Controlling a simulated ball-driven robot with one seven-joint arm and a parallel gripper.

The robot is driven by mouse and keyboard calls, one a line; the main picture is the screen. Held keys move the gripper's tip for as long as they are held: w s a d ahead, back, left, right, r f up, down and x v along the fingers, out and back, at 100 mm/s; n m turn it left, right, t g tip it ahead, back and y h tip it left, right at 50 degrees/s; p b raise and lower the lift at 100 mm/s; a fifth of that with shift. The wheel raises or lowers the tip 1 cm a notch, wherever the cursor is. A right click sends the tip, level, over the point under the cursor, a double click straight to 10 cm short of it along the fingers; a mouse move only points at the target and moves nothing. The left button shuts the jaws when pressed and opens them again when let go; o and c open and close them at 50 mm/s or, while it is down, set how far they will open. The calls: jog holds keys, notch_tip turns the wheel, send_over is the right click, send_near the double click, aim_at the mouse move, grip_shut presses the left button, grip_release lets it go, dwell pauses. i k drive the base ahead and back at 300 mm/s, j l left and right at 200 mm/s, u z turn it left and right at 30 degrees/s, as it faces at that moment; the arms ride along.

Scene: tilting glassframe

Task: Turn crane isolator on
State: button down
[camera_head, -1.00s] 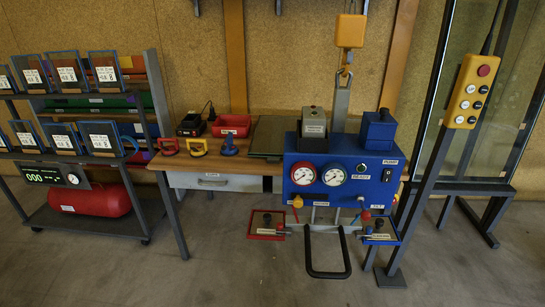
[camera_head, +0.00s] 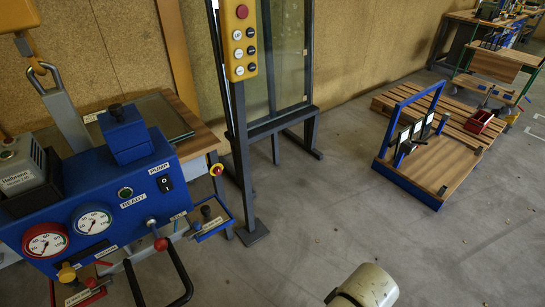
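No switch readable as the crane isolator can be made out. A small red and yellow knob (camera_head: 216,170) sits beside the bench, right of the blue control panel (camera_head: 100,205); its label cannot be read. A yellow crane pendant (camera_head: 239,40) with a red button on top and several lower buttons hangs at a dark upright post. The yellow crane hook block (camera_head: 17,15) is at the upper left, its hook in a grey lifting bar. My gripper is not in view; only a cream rounded part, likely of my arm, shows at the bottom.
The panel has two gauges, a PUMP rocker switch (camera_head: 165,184) and a READY light (camera_head: 125,192). A glass frame (camera_head: 285,50) stands behind the post. The middle floor is clear.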

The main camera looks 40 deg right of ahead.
aim_at(217, 169)
jog(key=z, duration=0.35)
jog(key=i+z, duration=0.35)
jog(key=i, duration=1.3)
